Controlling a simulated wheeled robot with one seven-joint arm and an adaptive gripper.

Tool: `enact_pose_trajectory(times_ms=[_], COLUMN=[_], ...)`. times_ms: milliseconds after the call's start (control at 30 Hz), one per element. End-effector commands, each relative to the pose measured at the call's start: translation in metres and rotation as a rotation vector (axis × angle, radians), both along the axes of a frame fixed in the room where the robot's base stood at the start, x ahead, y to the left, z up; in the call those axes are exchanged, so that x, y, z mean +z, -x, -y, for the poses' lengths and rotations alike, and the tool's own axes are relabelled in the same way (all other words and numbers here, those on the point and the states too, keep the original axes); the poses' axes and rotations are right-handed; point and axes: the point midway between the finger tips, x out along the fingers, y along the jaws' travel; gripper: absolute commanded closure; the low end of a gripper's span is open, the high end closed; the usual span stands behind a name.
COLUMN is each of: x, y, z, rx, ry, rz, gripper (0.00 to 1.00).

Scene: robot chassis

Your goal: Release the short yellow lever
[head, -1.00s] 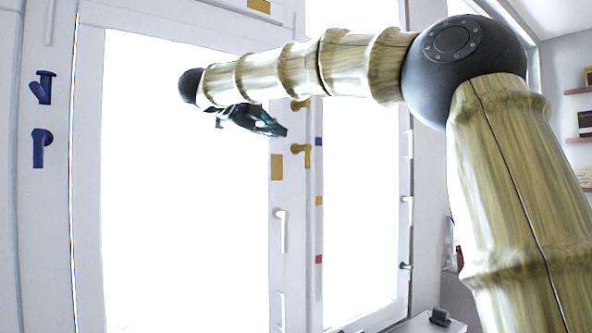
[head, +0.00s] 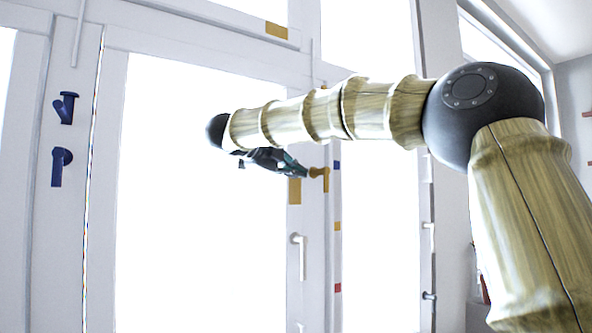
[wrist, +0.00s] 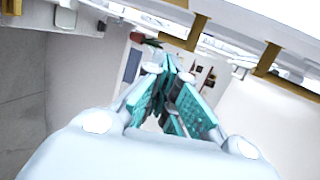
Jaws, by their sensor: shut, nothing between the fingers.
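A yellow lever (head: 319,174) with its handle hanging down is on the window frame, right of my gripper (head: 304,173) in the head view. My fingertips appear beside the lever; contact cannot be told. In the wrist view my gripper (wrist: 170,65) is shut and empty, with teal finger pads. Two yellow bar-like parts show there, one above the fingers (wrist: 197,31) and one at upper right (wrist: 267,59). I cannot tell which is the short lever. The other yellow lever is hidden behind my arm in the head view now.
Two blue levers, an upper (head: 66,107) and a lower (head: 61,166), are on the left frame. A white handle (head: 301,255) is below the yellow lever. Bright panes surround the frame.

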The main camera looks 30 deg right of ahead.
Motion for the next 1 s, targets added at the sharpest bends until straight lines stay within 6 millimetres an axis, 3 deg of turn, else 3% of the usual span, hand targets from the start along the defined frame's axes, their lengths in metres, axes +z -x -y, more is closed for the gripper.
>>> enact_pose_trajectory(times_ms=[600, 1000], x=[-0.019, -0.022], y=[-0.024, -0.029], z=[0.092, 0.108], rx=[-0.003, -0.002], ry=[-0.001, 0.000], rz=[-0.001, 0.000], gripper=[1.00, 1.00])
